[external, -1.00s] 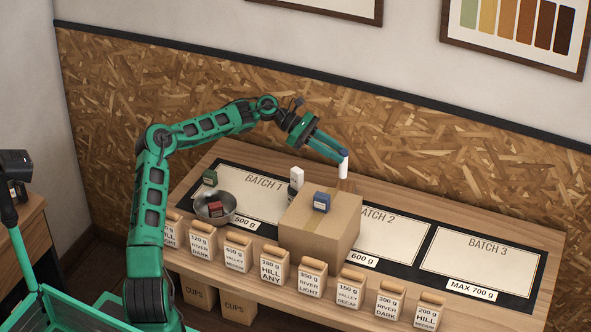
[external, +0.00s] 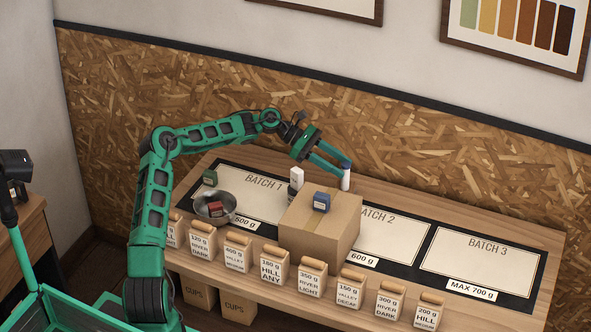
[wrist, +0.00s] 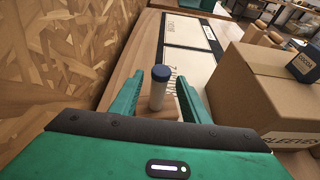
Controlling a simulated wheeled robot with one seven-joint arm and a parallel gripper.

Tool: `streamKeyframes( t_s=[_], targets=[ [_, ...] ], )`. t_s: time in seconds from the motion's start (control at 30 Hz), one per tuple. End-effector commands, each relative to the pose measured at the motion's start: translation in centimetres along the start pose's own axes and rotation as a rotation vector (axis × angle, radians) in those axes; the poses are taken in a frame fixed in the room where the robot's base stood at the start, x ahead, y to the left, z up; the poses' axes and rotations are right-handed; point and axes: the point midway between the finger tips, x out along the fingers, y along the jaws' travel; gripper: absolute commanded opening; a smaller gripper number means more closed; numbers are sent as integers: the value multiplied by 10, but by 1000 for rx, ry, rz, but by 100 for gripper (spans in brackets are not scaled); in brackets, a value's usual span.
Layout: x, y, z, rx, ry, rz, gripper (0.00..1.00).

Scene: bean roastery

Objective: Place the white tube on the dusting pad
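The white tube (external: 346,181) with a dark blue cap stands upright near the back of the wooden counter, behind and right of the cardboard box. In the wrist view, the tube (wrist: 158,92) is between the two green fingers, with a narrow gap on each side. My gripper (external: 342,167) reaches down around its upper part, and its fingers are spread. I cannot make out a dusting pad with certainty; the surface under the tube's foot is hard to tell.
The cardboard box (external: 342,228) stands close to the gripper with a blue block (external: 322,202) on top. A metal bowl (external: 228,203) holds a red block. Labelled bags (external: 312,278) line the front edge. The BATCH 3 area (external: 480,262) is clear.

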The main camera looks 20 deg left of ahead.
Motion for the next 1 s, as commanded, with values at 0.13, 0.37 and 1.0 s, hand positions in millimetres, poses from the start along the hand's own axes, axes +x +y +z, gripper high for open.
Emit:
streamKeyframes(
  t_s=[0.13,0.37,1.0],
  targets=[
    [0,0,0,0,0,0,42],
    [-8,0,1,0,0,1,42],
    [-113,1,2,0,-1,1,42]
  ],
)
